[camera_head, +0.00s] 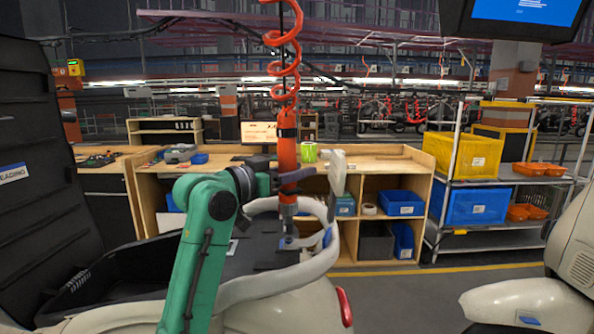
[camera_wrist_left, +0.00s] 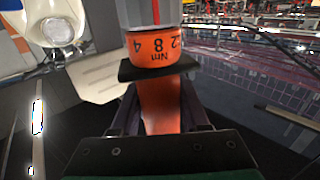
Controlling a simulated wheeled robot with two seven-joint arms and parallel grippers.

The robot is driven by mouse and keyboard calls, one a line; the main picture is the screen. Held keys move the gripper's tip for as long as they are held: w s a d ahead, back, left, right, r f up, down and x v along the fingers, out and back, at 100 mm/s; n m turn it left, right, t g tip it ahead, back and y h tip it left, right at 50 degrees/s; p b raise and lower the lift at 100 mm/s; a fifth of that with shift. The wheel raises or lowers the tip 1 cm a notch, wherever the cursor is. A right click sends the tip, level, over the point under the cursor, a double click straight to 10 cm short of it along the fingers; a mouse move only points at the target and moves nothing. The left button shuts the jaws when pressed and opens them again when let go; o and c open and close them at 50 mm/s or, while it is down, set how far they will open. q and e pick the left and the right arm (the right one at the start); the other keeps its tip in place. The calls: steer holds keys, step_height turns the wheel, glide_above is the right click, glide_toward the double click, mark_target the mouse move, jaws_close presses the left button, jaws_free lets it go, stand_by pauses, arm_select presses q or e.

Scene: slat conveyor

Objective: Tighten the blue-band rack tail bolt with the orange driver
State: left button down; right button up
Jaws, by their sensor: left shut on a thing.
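The orange driver (camera_head: 288,155) hangs upright below a red coiled cord (camera_head: 285,75). My left gripper (camera_head: 284,180) is shut around its body. The driver also shows close up in the left wrist view (camera_wrist_left: 153,48), with torque numbers on an orange ring and the fingers (camera_wrist_left: 162,115) on both sides. Its grey lower end points down at the tail of a pale scooter rack (camera_head: 310,268). A small blue band (camera_head: 327,238) shows on the rack's right side. I cannot make out the bolt or tell whether the tip touches it. My right gripper is not in view.
A wooden bench (camera_head: 390,160) with blue bins stands behind the rack. A metal shelf (camera_head: 480,236) with yellow, blue and orange bins is at right. Another pale scooter (camera_head: 530,300) is at lower right. A dark panel (camera_head: 35,150) stands at left.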

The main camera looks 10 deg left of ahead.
arm_select(q)
steer(key=shift+f+b, duration=0.7)
steer(key=shift+f, duration=0.3)
stand_by(0.9)
steer(key=shift+f, duration=0.2)
stand_by(0.3)
steer(key=shift+f, duration=0.2)
stand_by(0.6)
steer(key=shift+r+p, duration=0.2)
steer(key=shift+p, duration=0.2)
steer(key=shift+r, duration=0.1)
stand_by(0.5)
steer(key=shift+w+p, duration=0.1)
steer(key=shift+p, duration=0.35)
steer(key=shift+r+p, duration=0.7)
